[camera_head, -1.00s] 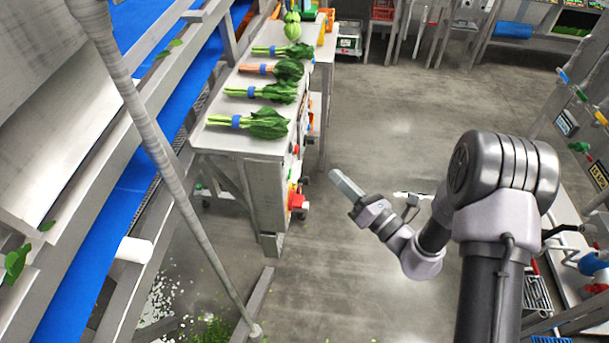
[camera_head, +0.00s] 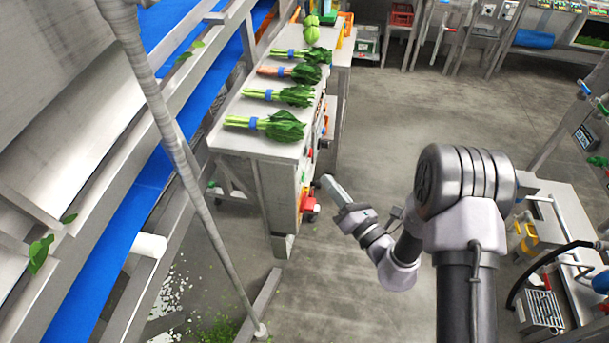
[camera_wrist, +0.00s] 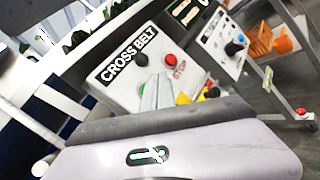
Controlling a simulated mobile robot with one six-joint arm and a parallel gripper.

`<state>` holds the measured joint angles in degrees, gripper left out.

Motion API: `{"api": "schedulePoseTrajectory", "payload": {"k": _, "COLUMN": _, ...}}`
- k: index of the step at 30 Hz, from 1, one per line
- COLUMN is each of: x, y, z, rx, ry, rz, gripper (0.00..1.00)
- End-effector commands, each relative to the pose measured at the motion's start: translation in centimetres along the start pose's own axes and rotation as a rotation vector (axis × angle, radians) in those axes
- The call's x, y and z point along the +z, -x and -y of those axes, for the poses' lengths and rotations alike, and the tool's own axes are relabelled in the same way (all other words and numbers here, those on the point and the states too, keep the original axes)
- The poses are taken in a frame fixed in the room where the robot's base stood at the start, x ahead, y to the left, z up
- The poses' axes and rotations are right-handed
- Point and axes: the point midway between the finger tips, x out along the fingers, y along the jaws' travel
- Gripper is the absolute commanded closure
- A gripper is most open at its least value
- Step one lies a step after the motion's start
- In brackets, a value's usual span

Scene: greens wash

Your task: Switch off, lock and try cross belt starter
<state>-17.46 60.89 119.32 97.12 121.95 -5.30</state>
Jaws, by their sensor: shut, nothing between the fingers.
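The cross belt starter (camera_wrist: 113,88) shows in the wrist view as a pale panel lettered CROSS BELT, tilted in the picture. It has a red stop button (camera_wrist: 170,60) and a dark round control (camera_wrist: 141,60) beside it. A yellow and red part (camera_wrist: 183,98) is partly hidden behind my fingers. In the head view, a red switch part (camera_head: 309,204) shows on the end of the table stand. My gripper (camera_head: 328,183) is shut and empty, just right of that stand. In the wrist view my gripper (camera_wrist: 157,90) overlaps the panel's lower middle; contact cannot be told.
Bunches of greens (camera_head: 283,126) lie on the steel table (camera_head: 235,138) above the panel. A second control box (camera_wrist: 222,42) and orange crates (camera_wrist: 262,40) are at the right of the wrist view. A blue conveyor belt (camera_head: 130,215) runs at left. Floor at centre right is clear.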

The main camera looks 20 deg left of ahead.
Motion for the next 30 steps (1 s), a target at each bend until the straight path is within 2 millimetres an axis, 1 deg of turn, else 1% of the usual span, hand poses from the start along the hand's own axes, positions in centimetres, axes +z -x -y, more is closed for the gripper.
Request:
{"api": "schedulePoseTrajectory", "payload": {"k": 3, "x": -0.6, "y": -1.0, "z": -0.8, "rx": 0.001, "ry": 0.000, "rz": -0.001, "gripper": 1.00}}
{"api": "schedulePoseTrajectory", "payload": {"k": 9, "x": -1.2, "y": -1.7, "z": -1.2, "rx": 0.000, "ry": 0.000, "rz": 0.000, "gripper": 1.00}}
{"api": "schedulePoseTrajectory", "payload": {"k": 30, "x": -1.2, "y": -1.7, "z": -1.2, "rx": 0.000, "ry": 0.000, "rz": 0.001, "gripper": 1.00}}
